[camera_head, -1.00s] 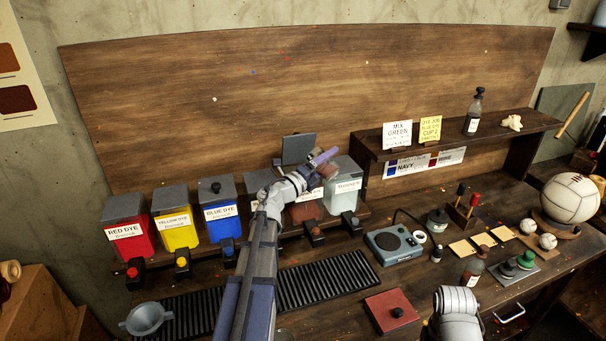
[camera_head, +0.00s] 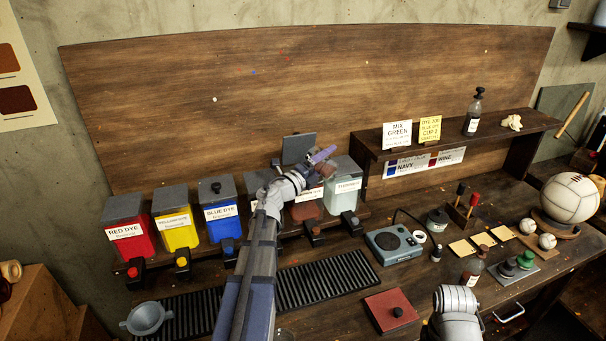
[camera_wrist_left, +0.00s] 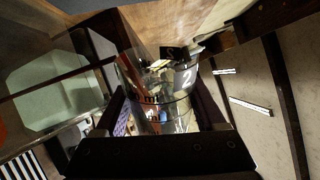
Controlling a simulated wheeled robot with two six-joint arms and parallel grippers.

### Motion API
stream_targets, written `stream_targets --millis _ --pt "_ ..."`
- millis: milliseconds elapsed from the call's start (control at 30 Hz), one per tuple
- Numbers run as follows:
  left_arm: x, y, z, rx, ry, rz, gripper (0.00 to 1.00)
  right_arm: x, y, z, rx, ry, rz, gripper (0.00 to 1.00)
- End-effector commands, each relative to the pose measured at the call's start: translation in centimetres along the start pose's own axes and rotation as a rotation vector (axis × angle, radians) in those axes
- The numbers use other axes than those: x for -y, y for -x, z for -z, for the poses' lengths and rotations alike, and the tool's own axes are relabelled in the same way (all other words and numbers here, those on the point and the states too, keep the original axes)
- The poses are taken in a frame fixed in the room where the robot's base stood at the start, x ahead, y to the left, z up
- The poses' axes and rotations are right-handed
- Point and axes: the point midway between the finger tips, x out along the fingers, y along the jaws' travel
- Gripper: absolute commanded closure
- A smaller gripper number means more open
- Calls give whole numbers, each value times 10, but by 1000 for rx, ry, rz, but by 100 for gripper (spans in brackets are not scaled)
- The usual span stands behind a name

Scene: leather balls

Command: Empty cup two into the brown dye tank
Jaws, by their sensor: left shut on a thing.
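My left gripper (camera_head: 322,162) is shut on a clear cup above the tank row, its arm rolled over. In the left wrist view the cup (camera_wrist_left: 160,100) sits between the dark fingers, marked with a 2 and "ml". It appears tilted; whether any liquid is left inside I cannot tell. The brown dye tank (camera_head: 309,206) stands below the gripper, partly hidden by my arm. A grey lid (camera_head: 298,148) stands raised behind it. My right arm shows at the bottom right, its gripper outside the view.
Red (camera_head: 128,240), yellow (camera_head: 177,230) and blue (camera_head: 221,222) dye tanks stand left, a pale thinner tank (camera_head: 343,200) just right. A black drip grate (camera_head: 325,281) runs in front. A funnel (camera_head: 146,318) lies front left, a grey-blue scale (camera_head: 393,244) right.

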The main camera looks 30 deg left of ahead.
Motion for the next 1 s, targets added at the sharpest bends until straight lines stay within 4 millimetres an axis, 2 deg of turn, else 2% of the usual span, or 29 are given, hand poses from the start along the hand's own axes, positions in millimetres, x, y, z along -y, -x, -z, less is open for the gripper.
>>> stream_targets --millis 1000 --pt "1 0 -10 9 75 0 90 0 3 0 0 0 0 37"
